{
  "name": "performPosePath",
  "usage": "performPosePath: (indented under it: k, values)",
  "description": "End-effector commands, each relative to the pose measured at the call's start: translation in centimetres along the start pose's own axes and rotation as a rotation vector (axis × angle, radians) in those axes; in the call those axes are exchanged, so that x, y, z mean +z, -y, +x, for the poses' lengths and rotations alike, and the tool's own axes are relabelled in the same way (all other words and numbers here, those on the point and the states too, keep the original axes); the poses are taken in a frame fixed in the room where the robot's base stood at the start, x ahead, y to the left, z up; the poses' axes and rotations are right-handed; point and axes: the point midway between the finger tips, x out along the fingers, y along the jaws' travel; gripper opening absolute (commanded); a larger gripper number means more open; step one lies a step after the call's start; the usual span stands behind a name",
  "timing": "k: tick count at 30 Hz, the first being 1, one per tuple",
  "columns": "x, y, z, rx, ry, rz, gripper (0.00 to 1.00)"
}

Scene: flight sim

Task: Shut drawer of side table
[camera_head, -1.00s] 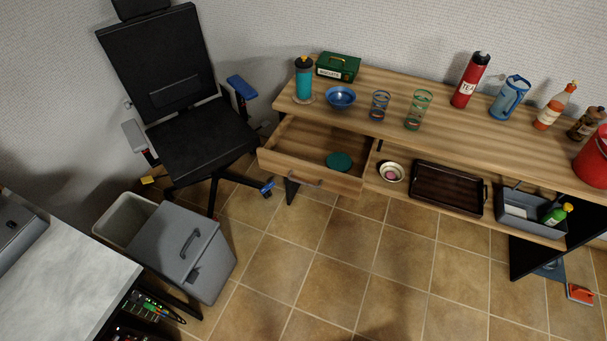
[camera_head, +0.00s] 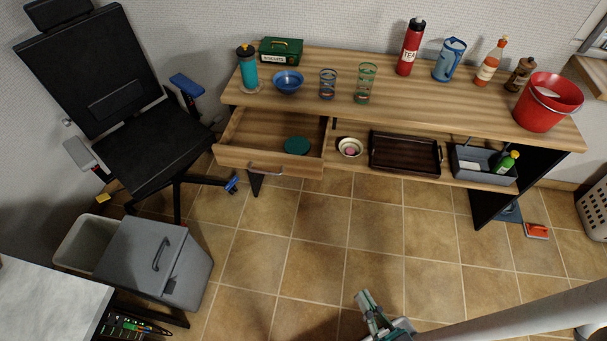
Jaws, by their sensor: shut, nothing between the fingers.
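The wooden side table (camera_head: 330,112) stands against the wall. Its drawer (camera_head: 232,157) at the left end is pulled out, with a curved metal handle (camera_head: 265,172) on its front. A dark green round object (camera_head: 297,145) lies inside the drawer. My gripper (camera_head: 364,298) is at the bottom of the picture, over the tiled floor, in front of the table and well apart from the drawer. It is shut and empty.
A black office chair (camera_head: 140,140) stands left of the drawer. A grey bin (camera_head: 160,262) stands front left. A dark tray (camera_head: 404,170) and a grey box (camera_head: 470,172) sit on the lower shelf. Tiled floor (camera_head: 320,230) before the drawer is clear.

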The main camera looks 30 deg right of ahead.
Motion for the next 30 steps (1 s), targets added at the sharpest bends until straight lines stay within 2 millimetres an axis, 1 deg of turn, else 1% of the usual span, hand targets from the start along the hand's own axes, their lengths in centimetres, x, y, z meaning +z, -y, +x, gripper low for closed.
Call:
performPosePath:
  k: [1,5,11,17,18,20,24,27,30]
  values:
    - [0.6,-0.3,1.5,-0.003,-0.038,0.055,0.0]
    - [1.8,-1.4,5.0,0.004,-0.13,0.212,0.0]
    - [3.7,-3.1,10.8,0.034,-0.261,0.451,0.0]
    - [5.8,-4.3,16.9,0.088,-0.376,0.686,0.0]
    - [6.2,-4.5,18.2,0.103,-0.397,0.733,0.0]
    - [7.0,-4.8,20.0,0.127,-0.426,0.802,0.0]
    - [8.8,-4.8,24.4,0.191,-0.489,0.957,0.0]
    - [10.0,-4.6,27.2,0.242,-0.525,1.057,0.0]
    - [11.1,-4.2,29.3,0.288,-0.55,1.132,0.0]
